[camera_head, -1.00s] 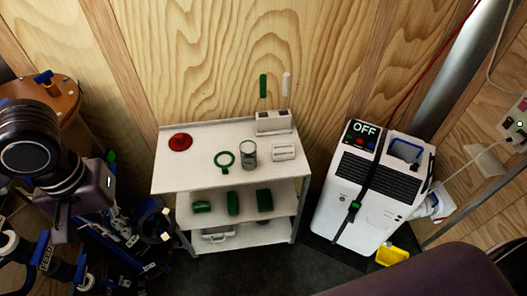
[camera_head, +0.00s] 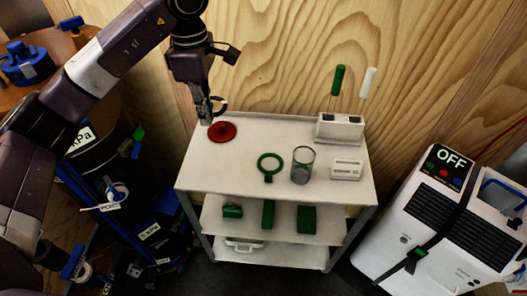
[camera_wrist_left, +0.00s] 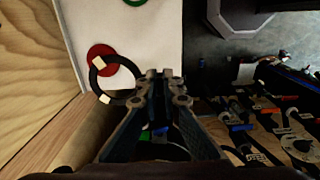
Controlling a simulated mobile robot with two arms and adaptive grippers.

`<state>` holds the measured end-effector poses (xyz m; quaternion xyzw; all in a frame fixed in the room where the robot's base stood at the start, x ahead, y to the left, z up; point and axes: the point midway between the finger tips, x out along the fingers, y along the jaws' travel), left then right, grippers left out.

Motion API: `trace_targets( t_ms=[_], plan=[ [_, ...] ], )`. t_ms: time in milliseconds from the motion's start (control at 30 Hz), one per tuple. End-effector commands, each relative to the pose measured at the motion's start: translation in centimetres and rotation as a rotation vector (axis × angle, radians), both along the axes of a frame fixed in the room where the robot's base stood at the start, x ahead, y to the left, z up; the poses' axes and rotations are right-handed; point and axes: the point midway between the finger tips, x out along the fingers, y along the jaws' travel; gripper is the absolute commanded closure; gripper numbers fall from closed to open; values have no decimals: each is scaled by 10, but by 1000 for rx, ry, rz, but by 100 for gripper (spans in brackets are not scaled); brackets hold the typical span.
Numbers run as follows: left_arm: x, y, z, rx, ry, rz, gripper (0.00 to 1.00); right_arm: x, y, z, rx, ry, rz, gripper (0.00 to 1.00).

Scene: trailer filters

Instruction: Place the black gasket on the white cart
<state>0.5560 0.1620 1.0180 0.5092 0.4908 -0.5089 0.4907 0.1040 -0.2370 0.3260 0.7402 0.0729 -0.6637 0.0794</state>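The black gasket (camera_wrist_left: 93,78) is a dark ring with pale tabs in the left wrist view. It also shows small beside the fingers in the head view (camera_head: 221,104). My left gripper (camera_wrist_left: 161,78) appears shut on its edge; the exact contact is hidden behind a finger. In the head view the left gripper (camera_head: 207,116) points down over the back left of the white cart (camera_head: 235,180). The gasket is above the cart top, near a red disc (camera_head: 222,132), which it partly overlaps in the wrist view. My right gripper is not in view.
Green blocks (camera_head: 307,219) lie on the lower shelf. The front left of the top is clear.

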Motion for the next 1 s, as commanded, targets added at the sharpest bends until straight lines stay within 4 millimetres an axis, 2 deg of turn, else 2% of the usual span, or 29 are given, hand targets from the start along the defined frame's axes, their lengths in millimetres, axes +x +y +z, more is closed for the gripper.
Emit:
trace_targets(
  t_ms=[33, 133, 233, 500, 700, 1000],
  plan=[
    [0, 0, -1, 0, 1, 6, 100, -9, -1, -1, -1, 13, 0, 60],
    [0, 0, -9, 1, 4, 7, 100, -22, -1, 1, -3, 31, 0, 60],
    [-1, 0, -29, 1, 6, 6, 100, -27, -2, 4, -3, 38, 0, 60],
    [-2, 0, -101, 0, 7, 4, 100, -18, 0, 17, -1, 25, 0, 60],
    [-2, 0, -143, 1, 4, 3, 100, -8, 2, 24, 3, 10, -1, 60],
    [-1, 0, -169, 0, 2, 2, 100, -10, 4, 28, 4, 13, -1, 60]
  ],
)
